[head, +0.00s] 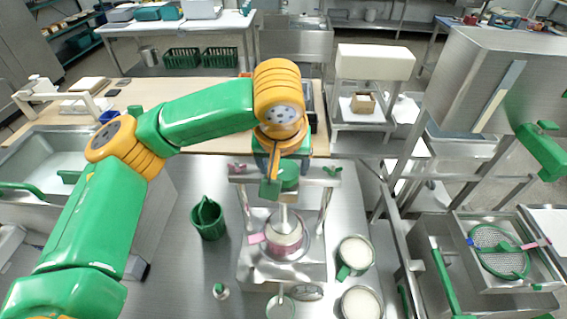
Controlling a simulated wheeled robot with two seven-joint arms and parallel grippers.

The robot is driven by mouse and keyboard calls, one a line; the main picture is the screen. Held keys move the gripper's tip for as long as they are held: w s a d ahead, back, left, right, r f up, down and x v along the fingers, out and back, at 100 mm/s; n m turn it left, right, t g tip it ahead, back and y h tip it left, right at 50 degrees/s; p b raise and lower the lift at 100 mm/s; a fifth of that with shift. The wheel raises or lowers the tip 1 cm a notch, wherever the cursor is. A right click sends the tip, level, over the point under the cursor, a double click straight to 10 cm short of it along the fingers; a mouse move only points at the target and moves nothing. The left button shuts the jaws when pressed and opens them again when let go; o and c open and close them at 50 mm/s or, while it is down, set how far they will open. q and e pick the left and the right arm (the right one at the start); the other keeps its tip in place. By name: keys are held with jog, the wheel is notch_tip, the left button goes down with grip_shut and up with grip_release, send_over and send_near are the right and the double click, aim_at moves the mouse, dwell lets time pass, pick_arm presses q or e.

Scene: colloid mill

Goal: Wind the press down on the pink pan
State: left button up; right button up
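The press stands on the steel bench, with a metal crossbar (237,178), a pink knob at its left end and a green knob (332,172) at its right. A screw rod runs down from the crossbar into the pan (287,240), a round metal pan with a pink tab on its left rim and pale contents. My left gripper (272,182) points down at the middle of the crossbar, over the top of the screw. Its wrist hides the screw's top, and I cannot tell whether the fingers are open or shut. My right gripper is out of view.
A green bucket (208,219) stands left of the press. Two round pans of pale contents, the nearer one (361,303) and one with a green tab (354,255), stand to its right. A sieve with green parts (499,252) lies at the far right.

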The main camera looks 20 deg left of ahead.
pick_arm(q)
jog(key=shift+s+d, duration=0.1)
jog(key=c, duration=0.8)
jog(key=shift+c, duration=0.2)
jog(key=shift+m, duration=0.3)
jog(key=m+h, duration=0.1)
jog(key=m, duration=0.1)
jog(key=m+h, duration=0.1)
jog(key=m, duration=0.1)
jog(key=shift+a+m, duration=0.2)
jog(key=shift+m, duration=0.1)
jog(key=m+h, duration=0.1)
jog(key=m, duration=0.1)
jog(key=m+h, duration=0.1)
jog(key=m, duration=0.2)
jog(key=shift+a+r+g, duration=0.1)
jog(key=shift+g, duration=0.2)
jog(key=m, duration=0.3)
jog(key=m+g+h, duration=0.1)
jog(key=m, duration=0.1)
jog(key=shift+w+m+g, duration=0.2)
jog(key=shift+m+g, duration=0.1)
jog(key=shift+m, duration=0.1)
jog(key=shift+w+a+m+g+h, duration=0.15)
jog(key=shift+m+g, duration=0.3)
jog(key=shift+m, duration=0.65)
jog(key=shift+s+d+m+g+h, duration=0.15)
jog(key=shift+m+g, duration=0.3)
jog(key=shift+m, duration=0.65)
jog(key=shift+w+a, duration=0.1)
